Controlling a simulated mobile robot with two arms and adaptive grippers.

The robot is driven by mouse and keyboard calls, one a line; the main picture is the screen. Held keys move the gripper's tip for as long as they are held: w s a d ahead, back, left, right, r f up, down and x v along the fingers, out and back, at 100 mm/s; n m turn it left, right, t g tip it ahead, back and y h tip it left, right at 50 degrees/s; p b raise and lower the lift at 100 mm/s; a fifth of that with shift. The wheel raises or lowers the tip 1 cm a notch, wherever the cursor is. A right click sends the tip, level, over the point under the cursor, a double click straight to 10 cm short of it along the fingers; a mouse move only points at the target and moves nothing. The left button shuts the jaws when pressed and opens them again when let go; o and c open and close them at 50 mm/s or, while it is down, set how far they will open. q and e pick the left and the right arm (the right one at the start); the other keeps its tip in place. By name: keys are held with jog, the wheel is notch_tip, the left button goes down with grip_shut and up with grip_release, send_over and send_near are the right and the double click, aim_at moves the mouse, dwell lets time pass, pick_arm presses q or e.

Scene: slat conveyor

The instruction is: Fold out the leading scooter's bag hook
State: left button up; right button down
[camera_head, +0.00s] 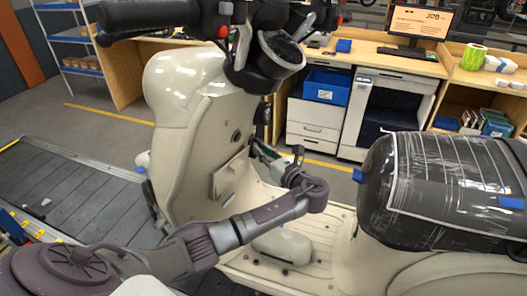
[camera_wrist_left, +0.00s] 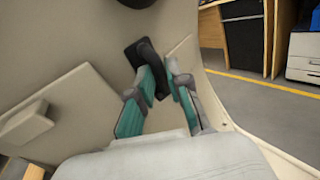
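The scooter's cream leg shield (camera_head: 185,120) faces me in the head view. In the left wrist view the black bag hook (camera_wrist_left: 147,52) sits on the shield's inner side, and its end reaches toward the camera between the fingertips. My left gripper (camera_wrist_left: 162,75) has its teal-padded fingers close on either side of the hook, with little gap left. In the head view my left gripper (camera_head: 262,152) is in front of the shield, partly hidden behind its own wrist. The hook itself is not clear there. My right gripper is not in view.
The scooter's handlebar (camera_head: 150,14) is above, and its wrapped black seat (camera_head: 440,185) is at the right. The footboard (camera_head: 310,270) lies under my left wrist. Slats of the conveyor (camera_head: 85,200) show at the left. A workbench with drawers (camera_head: 313,112) stands behind.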

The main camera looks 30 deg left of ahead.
pick_arm(q)
grip_shut()
